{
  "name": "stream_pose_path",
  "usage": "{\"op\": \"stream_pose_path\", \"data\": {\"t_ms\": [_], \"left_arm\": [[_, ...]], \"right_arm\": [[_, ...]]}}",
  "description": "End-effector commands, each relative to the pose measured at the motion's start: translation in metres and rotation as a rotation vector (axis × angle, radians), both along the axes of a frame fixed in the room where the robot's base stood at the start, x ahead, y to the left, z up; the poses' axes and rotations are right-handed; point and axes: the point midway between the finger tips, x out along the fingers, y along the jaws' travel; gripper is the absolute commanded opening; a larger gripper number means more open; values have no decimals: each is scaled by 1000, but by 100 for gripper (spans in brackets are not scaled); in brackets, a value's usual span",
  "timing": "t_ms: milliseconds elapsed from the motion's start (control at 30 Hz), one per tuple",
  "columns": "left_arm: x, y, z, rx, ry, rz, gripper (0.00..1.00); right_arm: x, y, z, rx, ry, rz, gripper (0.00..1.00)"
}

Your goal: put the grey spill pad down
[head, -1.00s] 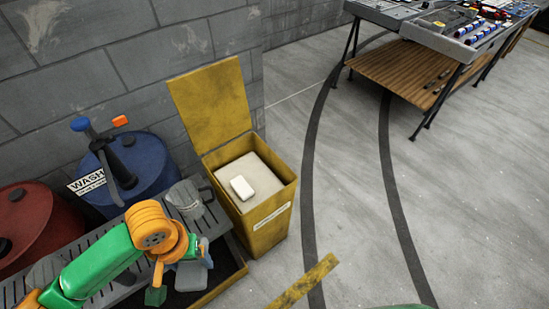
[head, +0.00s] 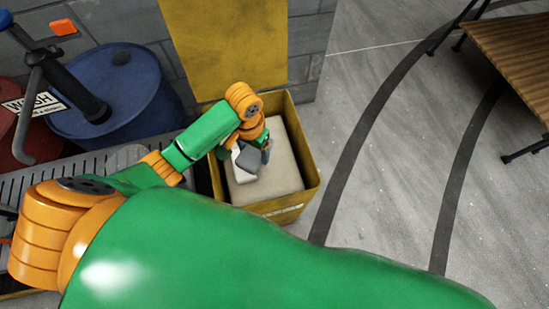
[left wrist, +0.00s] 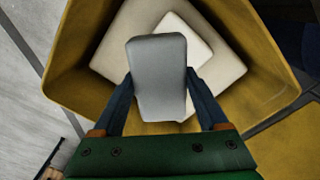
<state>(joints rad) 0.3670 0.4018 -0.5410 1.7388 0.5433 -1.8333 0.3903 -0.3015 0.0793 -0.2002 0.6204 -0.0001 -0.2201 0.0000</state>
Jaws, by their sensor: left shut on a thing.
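The grey spill pad (left wrist: 157,78) is a rounded grey block. My left gripper (left wrist: 160,88) is shut on it, with one finger on each side. In the head view the left gripper (head: 251,158) holds the pad (head: 246,160) over the open yellow bin (head: 311,183). A white pad (left wrist: 186,38) lies in the bin on a larger pale block (left wrist: 225,68), which also shows in the head view (head: 285,178). The grey pad covers part of the white pad in the wrist view. I cannot tell whether the grey pad touches anything below. My right gripper is not in view.
The bin's raised lid (head: 235,45) stands against the wall behind. A blue drum (head: 135,95) and a slatted grey bench (head: 60,175) are on the left. A wooden-shelved table (head: 510,50) stands at far right. The floor between is clear.

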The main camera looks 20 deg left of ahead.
Motion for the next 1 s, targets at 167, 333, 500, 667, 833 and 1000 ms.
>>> {"op": "stream_pose_path", "data": {"t_ms": [167,333,500,667,833,1000], "left_arm": [[35,-31,-49,-1,0,0,0],[48,-41,-64,1,-2,0,0],[51,-44,-94,2,2,2,0],[51,-43,-98,2,0,1,0],[51,-43,-99,1,0,2,0],[51,-43,-101,1,0,2,97]], "right_arm": [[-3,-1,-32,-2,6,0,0],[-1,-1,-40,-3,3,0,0],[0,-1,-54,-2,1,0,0],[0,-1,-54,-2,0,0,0],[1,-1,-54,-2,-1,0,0],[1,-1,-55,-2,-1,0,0]]}}
